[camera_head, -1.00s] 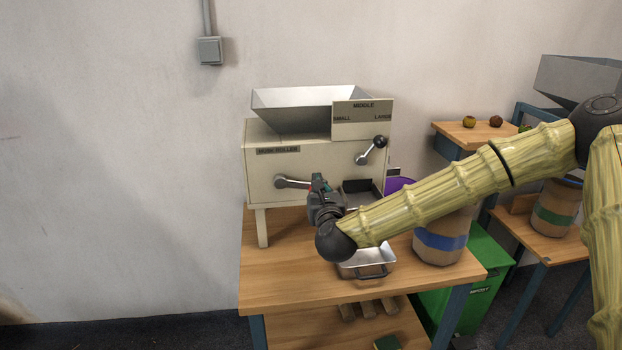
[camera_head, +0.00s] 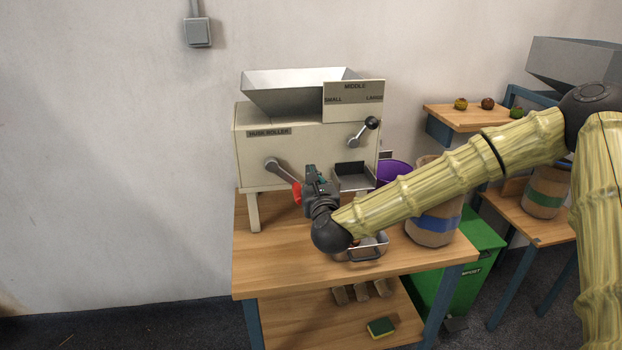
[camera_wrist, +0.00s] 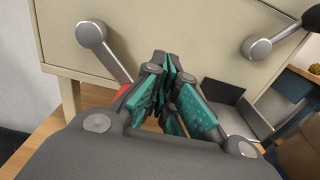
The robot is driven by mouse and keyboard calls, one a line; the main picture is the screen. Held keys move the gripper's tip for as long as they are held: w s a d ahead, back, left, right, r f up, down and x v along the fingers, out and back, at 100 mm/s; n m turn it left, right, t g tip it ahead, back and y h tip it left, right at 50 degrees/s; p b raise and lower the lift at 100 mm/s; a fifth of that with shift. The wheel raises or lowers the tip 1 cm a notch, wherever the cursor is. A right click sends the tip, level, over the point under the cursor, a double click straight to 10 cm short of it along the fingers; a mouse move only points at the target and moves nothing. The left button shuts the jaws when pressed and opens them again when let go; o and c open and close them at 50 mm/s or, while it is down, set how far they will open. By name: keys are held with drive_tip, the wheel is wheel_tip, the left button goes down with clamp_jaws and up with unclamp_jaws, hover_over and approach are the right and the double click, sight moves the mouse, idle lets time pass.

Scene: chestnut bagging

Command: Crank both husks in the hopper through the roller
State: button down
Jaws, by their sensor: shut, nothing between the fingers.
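The husk roller (camera_head: 300,165) is a cream box on legs on the wooden bench. Its metal hopper (camera_head: 290,95) sits on top; no husks show inside from this angle, and its floor is hidden. The crank (camera_head: 283,172) on the front slants down to the right, with a red grip (camera_head: 297,192) at its end. The crank arm also shows in the wrist view (camera_wrist: 110,58), with a bit of red beside my fingers. My gripper (camera_head: 314,178) is shut and empty, just right of the red grip; whether it touches it I cannot tell.
A lever with a black knob (camera_head: 371,123) is on the right of the front. A chute (camera_head: 352,178) stands above a metal tray (camera_head: 372,248), partly behind my arm. A purple bucket (camera_head: 393,172) and a blue-banded sack (camera_head: 436,225) stand to the right. The bench's left front is clear.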

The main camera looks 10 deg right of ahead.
drive_tip(key=s+b, duration=0.2)
drive_tip(key=s, duration=0.9)
drive_tip(key=shift+s, duration=0.25)
drive_tip(key=s+a+f+n+g+y+p, duration=0.1)
drive_tip(key=s+a+f+n+g, duration=0.15)
drive_tip(key=s+f+n, duration=0.55)
drive_tip(key=s+a+f+n+g+y+p, duration=0.1)
drive_tip(key=s+f+n+g+p, duration=0.25)
drive_tip(key=f, duration=0.85)
drive_tip(key=s+a+f+n+g+y+b, duration=0.15)
drive_tip(key=s+f+n+g, duration=0.25)
drive_tip(key=f+n, duration=0.5)
drive_tip(key=s+d+f+n+g+h+p, duration=0.1)
drive_tip(key=s+d+f+n, duration=0.3)
drive_tip(key=s, duration=0.4)
drive_tip(key=s+d+f+n+g+h+p, duration=0.1)
drive_tip(key=s+d+f+n+g, duration=0.3)
drive_tip(key=s, duration=0.4)
drive_tip(key=s+d+f+n+g+h+p, duration=0.1)
drive_tip(key=s+d+f+n+g+p, duration=0.1)
drive_tip(key=s+d+f+n, duration=0.3)
drive_tip(key=s+n+g, duration=0.1)
drive_tip(key=s+n, duration=0.1)
drive_tip(key=s, duration=0.1)
drive_tip(key=shift+d+f, duration=0.15)
